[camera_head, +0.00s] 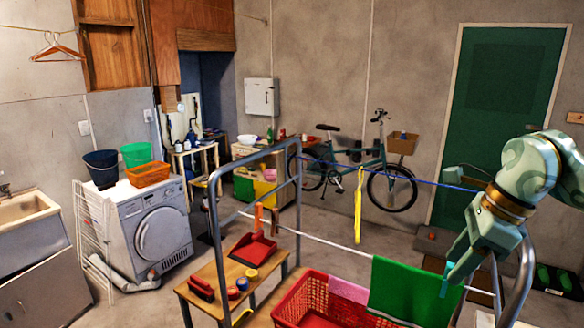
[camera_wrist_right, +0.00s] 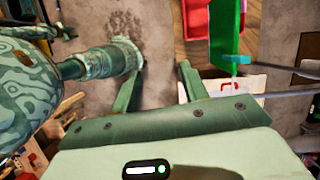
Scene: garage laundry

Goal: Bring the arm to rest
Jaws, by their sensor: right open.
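My right arm comes in from the right in the head view. Its gripper (camera_head: 460,270) points down by the top edge of a green cloth (camera_head: 405,292) that hangs over a rail of the drying rack. In the right wrist view the two fingers of the gripper (camera_wrist_right: 158,84) stand apart with nothing between them. The green cloth (camera_wrist_right: 226,32) and a blue peg (camera_wrist_right: 237,59) on it lie to the right of the fingers, apart from them. The blue peg (camera_head: 444,287) also shows in the head view. My left gripper is in neither view.
The metal rack (camera_head: 214,237) spans the front, with a yellow strip (camera_head: 359,205) on its blue line. A red basket (camera_head: 299,296) and a wooden bench (camera_head: 227,275) with a red dustpan stand below. A washing machine (camera_head: 155,228) is at left, a bicycle (camera_head: 355,172) behind.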

